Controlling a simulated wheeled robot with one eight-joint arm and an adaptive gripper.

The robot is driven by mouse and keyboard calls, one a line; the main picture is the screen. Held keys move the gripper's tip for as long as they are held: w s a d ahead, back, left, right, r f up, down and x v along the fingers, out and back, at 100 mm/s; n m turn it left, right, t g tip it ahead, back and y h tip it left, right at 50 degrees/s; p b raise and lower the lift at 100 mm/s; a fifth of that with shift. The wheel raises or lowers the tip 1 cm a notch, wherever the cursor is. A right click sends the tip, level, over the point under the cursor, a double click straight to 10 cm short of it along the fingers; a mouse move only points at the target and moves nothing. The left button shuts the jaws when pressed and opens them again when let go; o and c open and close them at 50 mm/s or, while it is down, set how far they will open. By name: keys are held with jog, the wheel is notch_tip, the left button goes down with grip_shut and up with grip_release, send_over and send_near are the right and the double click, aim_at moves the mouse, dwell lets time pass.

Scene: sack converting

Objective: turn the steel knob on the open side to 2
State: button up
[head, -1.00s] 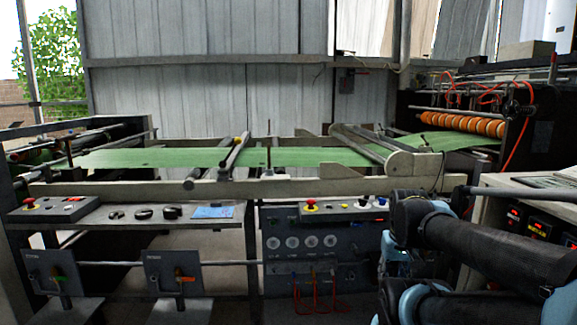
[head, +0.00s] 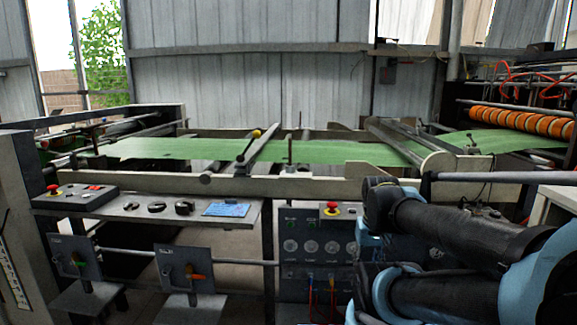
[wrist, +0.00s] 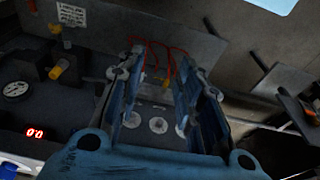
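I cannot single out the steel knob or its scale; labels are too small to read. Small dark knobs (head: 157,207) sit on the shelf. A grey panel (head: 300,262) with pale round dials and red cables is partly hidden by my arm. My gripper (wrist: 163,62) shows in the wrist view, its blue fingers apart with nothing held between them. Pale dials (wrist: 158,125) and red cables show behind and between the fingers. In the head view I cannot make the gripper out.
A red emergency button (head: 54,188) is on the left box, another (head: 331,208) above the dial panel. A green web (head: 200,150) crosses the machine behind a pale rail (head: 140,181). A grey cabinet (head: 22,215) stands at the left edge.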

jog(key=shift+o, duration=0.8)
jog(key=o, duration=0.3)
jog(key=shift+s+a+r, duration=0.1)
jog(key=shift+s+r, duration=0.1)
jog(key=shift+r, duration=0.1)
notch_tip(320, 180, up, 33)
jog(key=n+y, duration=0.4)
jog(key=n, duration=1.1)
send_over(291, 165)
jog(key=s+d, duration=0.3)
jog(key=d, duration=0.4)
jog(key=shift+g, duration=0.4)
jog(key=x, duration=1.7)
jog(key=shift+w+a+r, duration=0.1)
jog(key=shift+w+a, duration=0.15)
jog(key=shift+a, duration=0.1)
